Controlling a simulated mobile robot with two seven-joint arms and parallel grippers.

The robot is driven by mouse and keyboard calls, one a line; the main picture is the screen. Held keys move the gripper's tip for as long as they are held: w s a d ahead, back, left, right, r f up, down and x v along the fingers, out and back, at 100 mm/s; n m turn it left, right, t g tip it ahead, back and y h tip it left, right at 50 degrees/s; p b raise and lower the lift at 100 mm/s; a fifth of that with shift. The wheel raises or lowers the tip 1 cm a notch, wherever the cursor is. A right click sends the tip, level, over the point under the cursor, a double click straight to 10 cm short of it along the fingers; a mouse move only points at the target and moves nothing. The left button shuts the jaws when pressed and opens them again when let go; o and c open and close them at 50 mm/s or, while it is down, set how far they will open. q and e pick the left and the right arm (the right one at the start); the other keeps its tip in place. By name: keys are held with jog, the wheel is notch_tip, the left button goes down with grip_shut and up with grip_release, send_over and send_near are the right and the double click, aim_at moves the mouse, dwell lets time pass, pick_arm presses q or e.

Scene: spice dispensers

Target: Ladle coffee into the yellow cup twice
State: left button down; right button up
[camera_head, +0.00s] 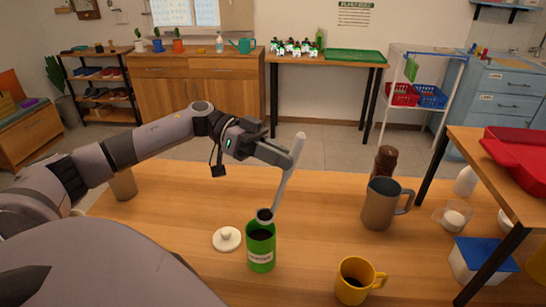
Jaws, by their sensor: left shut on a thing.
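My left gripper (276,153) is shut on the upper handle of a grey ladle (287,180). The ladle hangs down at a tilt, its dark-looking bowl at the mouth of the green coffee canister (261,257). The canister stands upright and open, with dark contents and a pale label. The yellow cup (353,283) stands upright to the right and nearer, its handle to the right; something dark shows inside at the bottom. My right gripper does not show.
A white lid (227,239) lies left of the canister. A grey metal pitcher (381,207) and a brown grinder (385,160) stand further right. A blue-lidded box (484,257) sits under a raised shelf with a red tray (520,153).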

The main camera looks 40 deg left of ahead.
pick_arm(q)
jog(key=shift+w+r+x, duration=0.75)
jog(key=shift+r+x, duration=0.15)
jog(key=shift+x, duration=3.85)
jog(key=shift+w+r+x, duration=0.75)
jog(key=shift+r+x, duration=0.1)
jog(key=shift+x, duration=3.9)
jog(key=shift+f+b, duration=0.5)
jog(key=shift+f, duration=2.65)
jog(key=s+d+f+m+t+y+b, duration=0.1)
jog(key=s+d+f+m+y, duration=0.1)
jog(key=d+y, duration=0.4)
jog(key=s+d+f+m+t+y+b, duration=0.1)
jog(key=s+d+f+m+y+b, duration=0.1)
jog(key=d+y, duration=0.5)
jog(key=shift+s+d+f+m+y, duration=0.35)
jog(key=shift+f+m+y, duration=0.3)
jog(key=shift+f, duration=0.65)
